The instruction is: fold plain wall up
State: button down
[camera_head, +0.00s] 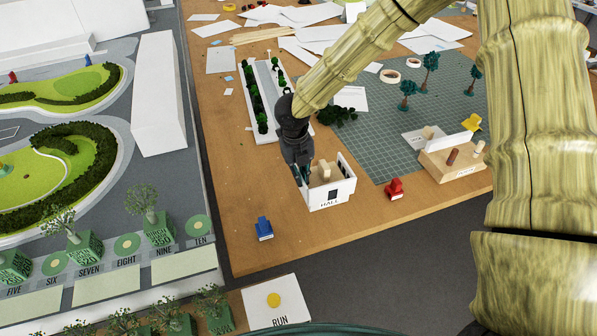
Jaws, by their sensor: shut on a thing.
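The small white hall model (333,197) stands near the front edge of the wooden table. Its front wall has a dark door and the word HALL, and its upright right wall has dark windows. Pale wooden blocks (325,171) stand inside it. My gripper (302,176) points down at the model's left side and is shut on the plain wall there. The fingers hide most of that wall, so its exact tilt cannot be told.
A blue piece (264,228) and a red piece (394,188) stand near the table edge. A tree-lined strip (265,98) lies behind my gripper. Bare table lies left of the hall.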

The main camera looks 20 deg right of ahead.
jog(key=shift+d+y+p, duration=0.35)
jog(key=shift+y+p, duration=0.15)
jog(key=c, duration=1.6)
grip_release()
jog(key=shift+r, duration=0.1)
notch_tip(320, 180, up, 12)
